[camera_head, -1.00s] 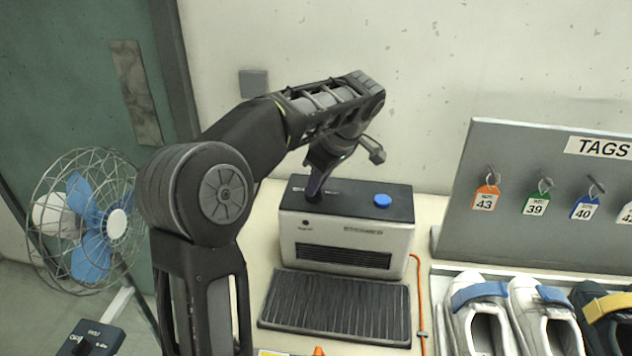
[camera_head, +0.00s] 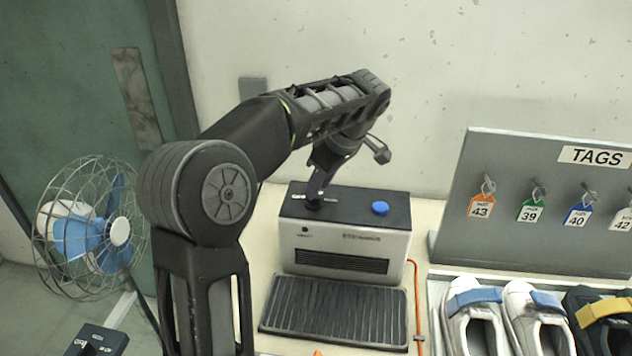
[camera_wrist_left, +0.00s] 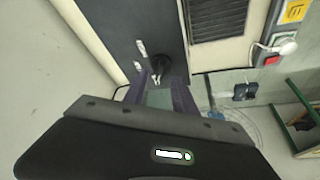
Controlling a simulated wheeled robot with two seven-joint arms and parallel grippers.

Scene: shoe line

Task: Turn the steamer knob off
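The steamer (camera_head: 345,245) is a grey box with a black top, a blue round button (camera_head: 380,208) and a dark slatted vent. Its small black knob (camera_head: 313,204) sits at the left of the top; the knob also shows in the left wrist view (camera_wrist_left: 160,66). My left gripper (camera_head: 317,192) points down at the knob from above. In the left wrist view its two purple fingers (camera_wrist_left: 158,84) stand apart, with the knob at their tips, between them. I cannot tell whether they touch it. White marks (camera_wrist_left: 140,55) are printed beside the knob. My right gripper is out of view.
A ribbed black mat (camera_head: 335,310) lies before the steamer. An orange cable (camera_head: 416,300) runs down its right side. A tag board (camera_head: 540,200) and several shoes (camera_head: 475,315) stand at the right. A caged fan (camera_head: 90,228) stands at the left.

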